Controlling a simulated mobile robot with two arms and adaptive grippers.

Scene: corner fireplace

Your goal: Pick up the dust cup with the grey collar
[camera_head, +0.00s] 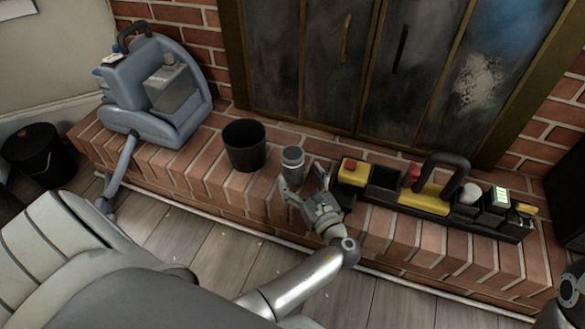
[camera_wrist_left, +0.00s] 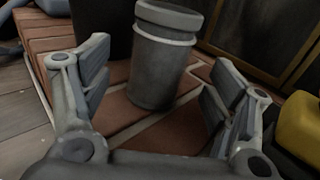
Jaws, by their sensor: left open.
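The dust cup with the grey collar (camera_head: 292,163) stands upright on the brick hearth in the head view. In the left wrist view the dust cup (camera_wrist_left: 162,62) is a dark grey cylinder with a lighter grey band under its cap. My left gripper (camera_head: 305,184) is open, just in front of the cup. In the left wrist view my left gripper's fingers (camera_wrist_left: 155,88) are spread to either side of the cup's lower part, with gaps on both sides. They do not grip it. My right gripper cannot be made out in the head view.
A black bin (camera_head: 244,147) stands close left of the cup. A black and yellow tool caddy (camera_head: 385,182) stands close on the right. A blue-grey cleaning machine (camera_head: 155,95) is on the hearth at left. Glass fireplace doors (camera_head: 370,60) are behind. Another black bin (camera_head: 40,155) stands at far left.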

